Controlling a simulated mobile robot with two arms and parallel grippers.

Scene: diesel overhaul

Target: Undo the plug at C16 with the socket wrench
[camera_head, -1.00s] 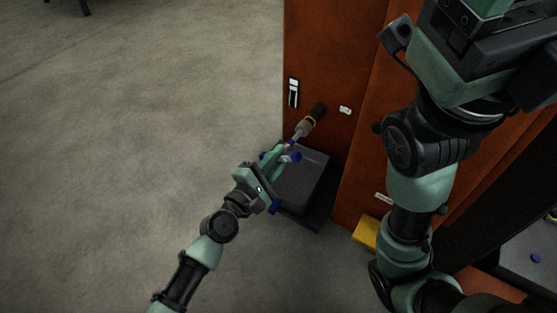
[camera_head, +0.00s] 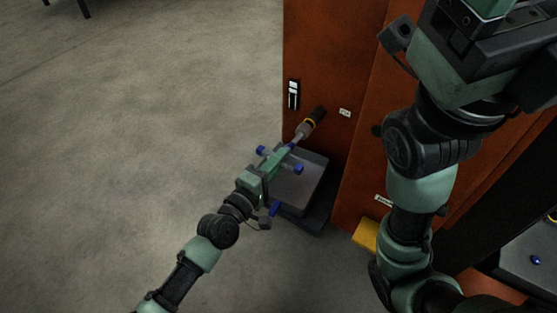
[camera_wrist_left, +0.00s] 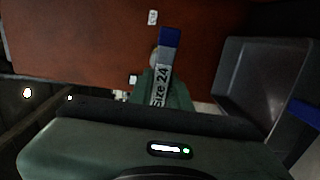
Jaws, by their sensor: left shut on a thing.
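My left gripper (camera_head: 278,162) is shut on the socket wrench (camera_head: 299,134). The wrench has a crosswise handle with blue ends, a pale shaft, a yellow ring and a black socket end. Its black end meets the orange-brown panel (camera_head: 335,65), left of a small white label (camera_head: 345,112) too small to read. Any plug there is hidden by the socket. In the left wrist view the wrench handle (camera_wrist_left: 162,75) reads "Size 24" and has a blue end. My right arm fills the right side; its fingertips do not show.
A dark grey tray-like box (camera_head: 312,180) stands just below the wrench, against the panel. A yellow block (camera_head: 366,233) lies at the panel's foot. The concrete floor (camera_head: 130,120) at left is open.

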